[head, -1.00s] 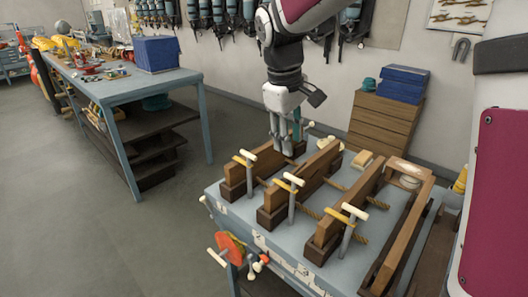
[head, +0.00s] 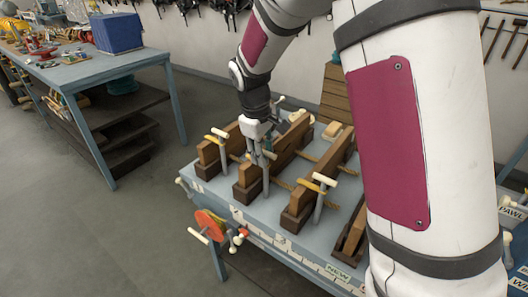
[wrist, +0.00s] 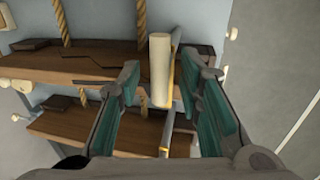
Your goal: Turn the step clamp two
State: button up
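Step clamp two is the middle of three wooden clamps on the bench, and its front block (head: 247,183) stands behind the number 2 label. My gripper (head: 258,157) points down over its front end and partly hides its crossbar. In the wrist view, the cream crossbar (wrist: 159,70) with a yellow strip beside it lies between my two teal finger pads (wrist: 163,90). The pads are spread, with a visible gap on each side of the bar. I cannot tell how deep the bar sits between them.
The left clamp (head: 209,153) and right clamp (head: 298,210) stand close on either side, each with an upright post and cream crossbar. An orange wheel (head: 210,225) hangs at the bench front. A second workbench (head: 90,72) stands at left, with open floor between.

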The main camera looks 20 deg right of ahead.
jog(key=shift+f, duration=0.2)
grip_shut()
jog(key=shift+d, duration=0.1)
jog(key=shift+r, duration=0.1)
jog(key=n+p, duration=0.1)
jog(key=n, duration=0.3)
jog(key=shift+r+t+y, duration=0.1)
jog(key=shift+t+y, duration=0.2)
jog(key=shift+t, duration=0.1)
jog(key=shift+n+y+p, duration=0.4)
jog(key=shift+n+p, duration=0.5)
jog(key=shift+n, duration=1.5)
